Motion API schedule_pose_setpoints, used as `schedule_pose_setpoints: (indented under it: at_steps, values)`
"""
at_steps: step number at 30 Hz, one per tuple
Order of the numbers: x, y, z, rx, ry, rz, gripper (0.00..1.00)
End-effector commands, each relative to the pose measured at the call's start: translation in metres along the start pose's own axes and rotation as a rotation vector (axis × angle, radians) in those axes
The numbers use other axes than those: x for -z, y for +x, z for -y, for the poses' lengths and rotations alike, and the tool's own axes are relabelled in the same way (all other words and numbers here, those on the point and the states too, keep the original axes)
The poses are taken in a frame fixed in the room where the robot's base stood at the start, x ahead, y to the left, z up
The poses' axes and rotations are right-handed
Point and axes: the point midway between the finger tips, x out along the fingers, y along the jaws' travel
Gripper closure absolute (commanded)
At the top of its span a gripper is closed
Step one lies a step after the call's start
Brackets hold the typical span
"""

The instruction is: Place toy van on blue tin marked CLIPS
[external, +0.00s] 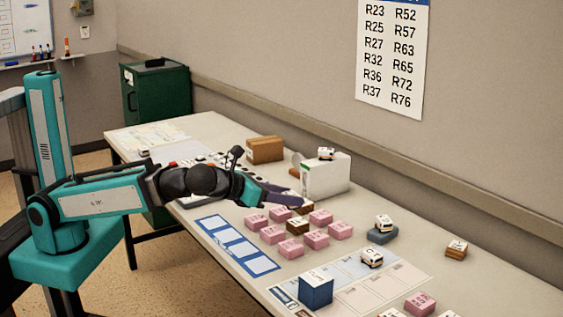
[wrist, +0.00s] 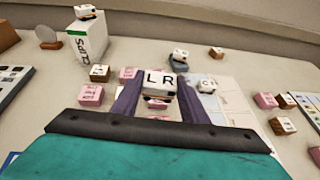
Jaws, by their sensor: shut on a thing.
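My gripper (external: 290,198) is shut on a white toy van with dark lettering, like "LR", on its roof; the wrist view shows the van (wrist: 158,79) between the purple fingers (wrist: 160,88). In the external view the fingers mostly hide it, above the pink and brown blocks. A low blue-grey tin (external: 382,237) stands to the right of my gripper with another white van (external: 383,222) apparently on top; the tin also shows in the wrist view (wrist: 177,67). I cannot read a mark on it. A blue box (external: 316,292) stands at the front of a printed mat.
Several pink blocks (external: 316,239) lie below and right of my gripper. Another van (external: 371,257) is on the printed mat. A white box (external: 328,178) with a van on top and a brown box (external: 265,150) stand farther back. The table right of the tin is fairly clear.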

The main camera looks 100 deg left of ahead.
Motion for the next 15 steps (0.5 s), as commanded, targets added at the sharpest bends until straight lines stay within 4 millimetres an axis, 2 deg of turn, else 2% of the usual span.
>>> schedule_pose_setpoints:
  at_steps: [1, 15]
  values:
    - [0.009, -0.007, 0.005, 0.014, 0.003, 0.001, 0.82]
    - [0.033, -0.077, 0.053, 0.117, 0.050, -0.007, 0.82]
